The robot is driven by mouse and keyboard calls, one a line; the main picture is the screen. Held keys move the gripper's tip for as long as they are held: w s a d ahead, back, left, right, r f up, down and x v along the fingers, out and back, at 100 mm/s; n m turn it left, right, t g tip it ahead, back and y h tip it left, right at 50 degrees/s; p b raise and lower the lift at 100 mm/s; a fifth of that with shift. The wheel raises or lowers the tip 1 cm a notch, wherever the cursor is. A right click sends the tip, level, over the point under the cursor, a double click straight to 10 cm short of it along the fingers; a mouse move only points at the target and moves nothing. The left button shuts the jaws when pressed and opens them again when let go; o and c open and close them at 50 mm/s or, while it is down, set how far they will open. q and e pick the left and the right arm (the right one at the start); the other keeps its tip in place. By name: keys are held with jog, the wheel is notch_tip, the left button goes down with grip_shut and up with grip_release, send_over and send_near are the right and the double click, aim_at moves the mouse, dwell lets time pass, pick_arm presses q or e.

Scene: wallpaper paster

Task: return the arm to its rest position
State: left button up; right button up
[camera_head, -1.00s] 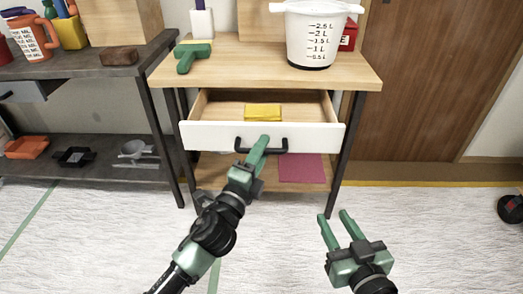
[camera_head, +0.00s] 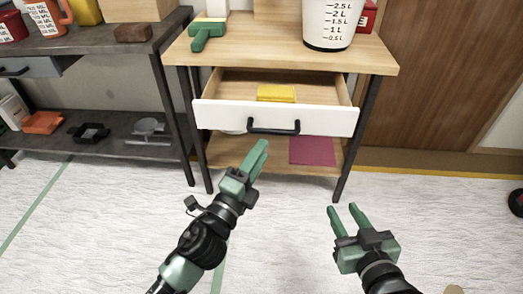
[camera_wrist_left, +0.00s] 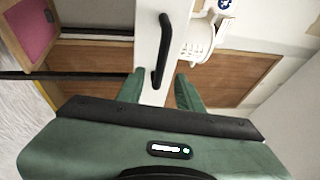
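My left gripper (camera_head: 259,148) is in front of and just below the black handle (camera_head: 273,128) of a white-fronted drawer (camera_head: 220,115), which stands open. In the left wrist view, the two green fingers (camera_wrist_left: 160,90) are apart with nothing between their tips. The handle (camera_wrist_left: 161,50) shows beyond them there, against the white drawer front. A yellow block (camera_head: 276,93) lies inside the drawer. My right gripper (camera_head: 345,212) is open and empty, above the floor to the right of the left one.
The wooden table (camera_head: 280,50) carries a white measuring jug (camera_head: 331,22) and a green-handled tool (camera_head: 207,33). A maroon sheet (camera_head: 312,151) lies on its lower shelf. A dark shelf unit (camera_head: 100,148) stands to the left. The floor (camera_head: 90,235) in front is clear.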

dwell(0.3)
